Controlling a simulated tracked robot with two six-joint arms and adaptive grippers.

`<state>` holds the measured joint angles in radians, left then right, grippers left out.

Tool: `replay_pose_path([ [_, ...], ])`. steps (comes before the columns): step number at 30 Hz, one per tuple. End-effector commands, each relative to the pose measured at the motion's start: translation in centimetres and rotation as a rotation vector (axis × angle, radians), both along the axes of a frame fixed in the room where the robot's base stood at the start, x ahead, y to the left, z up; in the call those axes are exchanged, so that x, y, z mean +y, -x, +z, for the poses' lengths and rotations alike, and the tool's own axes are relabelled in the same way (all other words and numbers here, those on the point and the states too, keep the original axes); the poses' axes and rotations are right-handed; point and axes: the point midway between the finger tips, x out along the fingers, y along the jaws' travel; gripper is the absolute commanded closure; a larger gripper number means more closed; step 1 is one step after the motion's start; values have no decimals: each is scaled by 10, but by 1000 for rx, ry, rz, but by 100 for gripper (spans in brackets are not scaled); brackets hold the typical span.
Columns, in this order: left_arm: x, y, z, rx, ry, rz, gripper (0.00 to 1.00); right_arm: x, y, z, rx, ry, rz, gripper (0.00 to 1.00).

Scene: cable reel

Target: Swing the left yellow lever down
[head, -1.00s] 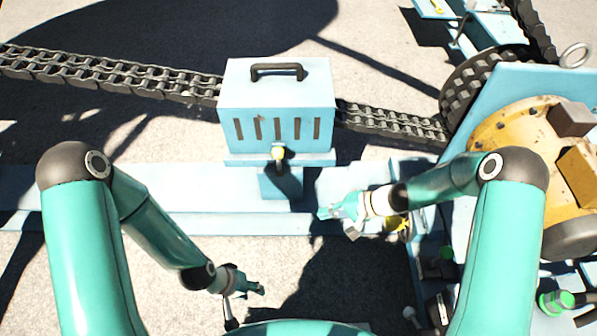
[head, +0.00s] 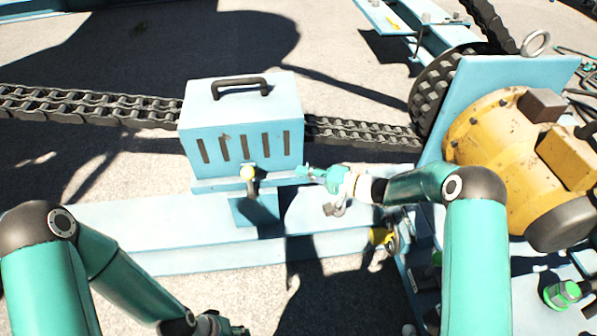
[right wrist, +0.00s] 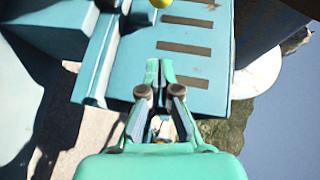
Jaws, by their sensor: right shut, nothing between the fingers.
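The left yellow lever shows as a round yellow knob (head: 247,172) on a short dark stem, low on the front of a light blue slotted box (head: 240,135). The knob also shows at the top edge of the right wrist view (right wrist: 160,3). My right gripper (head: 303,172) is shut and empty, to the right of the knob with a gap between them. In the right wrist view its fingertips (right wrist: 160,66) point toward the knob across the slotted face. My left gripper (head: 235,330) is cut off by the bottom edge, so its jaws cannot be judged.
A heavy chain (head: 360,133) runs behind and beside the box. A light blue beam (head: 160,225) lies below it. A yellow motor (head: 500,135) stands on the right. Open ground lies in front of the beam.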

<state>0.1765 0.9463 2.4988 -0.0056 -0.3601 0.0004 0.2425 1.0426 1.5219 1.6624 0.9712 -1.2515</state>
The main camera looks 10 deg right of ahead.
Motion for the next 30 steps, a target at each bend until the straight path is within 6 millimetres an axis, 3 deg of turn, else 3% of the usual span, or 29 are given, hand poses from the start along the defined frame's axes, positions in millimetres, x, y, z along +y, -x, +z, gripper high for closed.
replay_pose_path([
  [13,0,0,-15,0,0,0,60,71,-48,-16,-2,-1,3,100],
  [21,0,0,-18,0,0,0,60,103,-41,-21,-1,-1,0,100],
  [30,0,0,-19,0,0,0,60,108,-40,-22,0,0,-2,100],
])
